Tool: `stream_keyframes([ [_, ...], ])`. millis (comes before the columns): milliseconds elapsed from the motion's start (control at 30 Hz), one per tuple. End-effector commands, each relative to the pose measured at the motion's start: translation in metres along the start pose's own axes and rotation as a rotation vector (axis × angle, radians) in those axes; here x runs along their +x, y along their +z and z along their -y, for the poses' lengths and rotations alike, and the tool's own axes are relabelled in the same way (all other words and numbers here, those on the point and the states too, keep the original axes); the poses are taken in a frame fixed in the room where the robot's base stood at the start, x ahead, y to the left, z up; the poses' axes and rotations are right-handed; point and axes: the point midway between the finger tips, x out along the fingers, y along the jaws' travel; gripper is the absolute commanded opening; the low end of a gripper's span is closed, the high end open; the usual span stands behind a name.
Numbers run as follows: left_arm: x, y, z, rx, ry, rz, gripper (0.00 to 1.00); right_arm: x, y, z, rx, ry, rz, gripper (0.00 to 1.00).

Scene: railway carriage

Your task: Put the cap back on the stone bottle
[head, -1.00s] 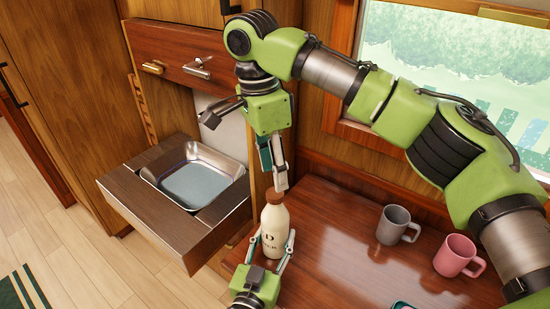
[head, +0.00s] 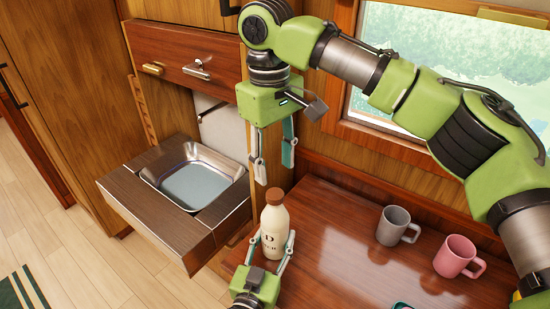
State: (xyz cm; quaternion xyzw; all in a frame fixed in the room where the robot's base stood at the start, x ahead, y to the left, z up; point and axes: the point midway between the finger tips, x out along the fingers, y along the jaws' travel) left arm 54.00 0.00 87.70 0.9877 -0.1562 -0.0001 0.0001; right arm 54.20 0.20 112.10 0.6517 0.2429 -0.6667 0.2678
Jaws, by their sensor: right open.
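The cream stone bottle (head: 275,228) stands upright on the table near its left edge, with dark lettering on its front. The brown cap (head: 275,196) sits on the bottle's top. My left gripper (head: 270,248) comes from the bottom of the picture, with its fingers on either side of the bottle's lower body, closed around it. My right gripper (head: 274,175) hangs above the bottle with its fingers apart and nothing between them. Its fingertips are above the cap and clear of it.
A grey mug (head: 393,226) and a pink mug (head: 455,257) stand on the wooden table (head: 345,235) to the right. A metal sink basin (head: 196,186) is at the left. A teal object (head: 402,305) is cut off at the bottom edge.

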Motion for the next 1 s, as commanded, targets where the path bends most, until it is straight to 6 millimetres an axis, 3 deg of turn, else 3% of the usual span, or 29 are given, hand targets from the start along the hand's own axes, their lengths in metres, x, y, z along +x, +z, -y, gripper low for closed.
stream_keyframes([
  [300,0.0,0.0002,-0.0001,0.0,0.0,0.001,0.0,-0.0057,0.0015,-0.0005,-0.587,-0.008,-0.024,0.41],
  [500,0.0,0.0002,0.0,0.0,0.0,0.001,0.0,-0.0079,0.0024,-0.0003,-0.859,-0.009,-0.036,0.41],
  [700,0.0,0.0002,-0.0001,0.0,0.0,0.0,0.0,-0.0088,0.0026,-0.0002,-0.978,-0.008,-0.041,0.41],
  [1000,0.0,0.0001,0.0,0.0,0.0,0.0,0.0,-0.0089,0.0026,-0.0002,-0.991,-0.008,-0.042,0.41],
])
